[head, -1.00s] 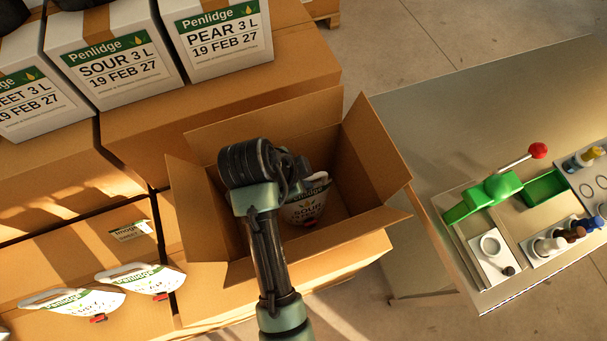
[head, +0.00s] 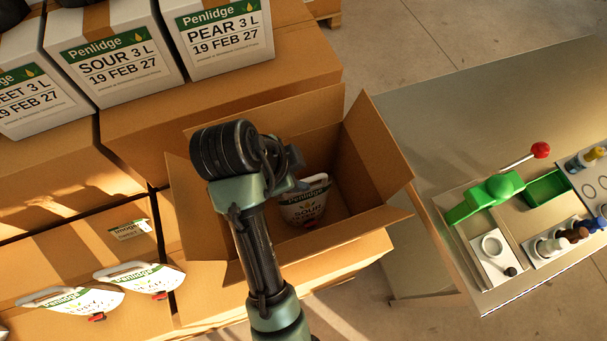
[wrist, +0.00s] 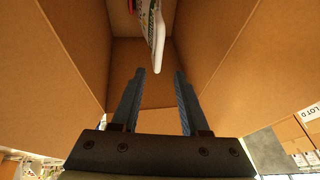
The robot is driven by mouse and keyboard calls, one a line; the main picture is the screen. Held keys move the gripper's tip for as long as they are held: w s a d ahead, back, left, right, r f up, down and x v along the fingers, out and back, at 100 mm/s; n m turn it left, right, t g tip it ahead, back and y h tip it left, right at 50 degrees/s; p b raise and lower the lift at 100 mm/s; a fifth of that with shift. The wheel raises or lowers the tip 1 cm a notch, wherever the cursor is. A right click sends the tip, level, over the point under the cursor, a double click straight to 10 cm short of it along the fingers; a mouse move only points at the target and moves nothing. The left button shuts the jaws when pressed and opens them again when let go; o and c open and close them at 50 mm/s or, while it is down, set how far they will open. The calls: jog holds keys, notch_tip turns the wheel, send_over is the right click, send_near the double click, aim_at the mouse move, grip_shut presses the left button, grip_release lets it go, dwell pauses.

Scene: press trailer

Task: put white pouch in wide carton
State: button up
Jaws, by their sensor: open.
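A white pouch (head: 305,205) with a green Penlidge band and the word SOUR stands inside the open wide carton (head: 368,222), by its inner wall. In the wrist view the pouch (wrist: 152,28) shows at the top, beyond and apart from my fingertips. The carton walls (wrist: 72,45) surround the view there. My gripper (wrist: 158,80) is open, with nothing between its fingers. In the head view my wrist is over the carton's left part and hides some of its inside; the fingertips are hidden.
Two more white pouches (head: 70,300) lie on cartons at the lower left. White labelled boxes (head: 112,60) stand on brown cartons at the upper left. A metal table (head: 440,120) with a green press (head: 487,195) and small bottles is at the right.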

jog(key=p+v, duration=0.5)
jog(key=v, duration=0.2)
jog(key=shift+r+p, duration=0.3)
jog(key=shift+a, duration=0.1)
jog(key=w+r+n+t+y, duration=0.2)
jog(key=w+r+n+t, duration=0.35)
jog(key=r, duration=0.85)
jog(key=w+r+n+t+y, duration=0.1)
jog(key=w+r+n+t, duration=0.1)
jog(key=w+r+t, duration=0.9)
jog(key=s+d+r+n+t, duration=0.1)
jog(key=s+r+n+t, duration=0.2)
jog(key=s+r, duration=0.4)
jog(key=s+d+r+n+t+y, duration=0.1)
jog(key=s+r+n+t, duration=0.3)
jog(key=r, duration=1.9)
jog(key=s, duration=0.4)
jog(key=shift+s, duration=0.2)
jog(key=shift+n+t, duration=0.25)
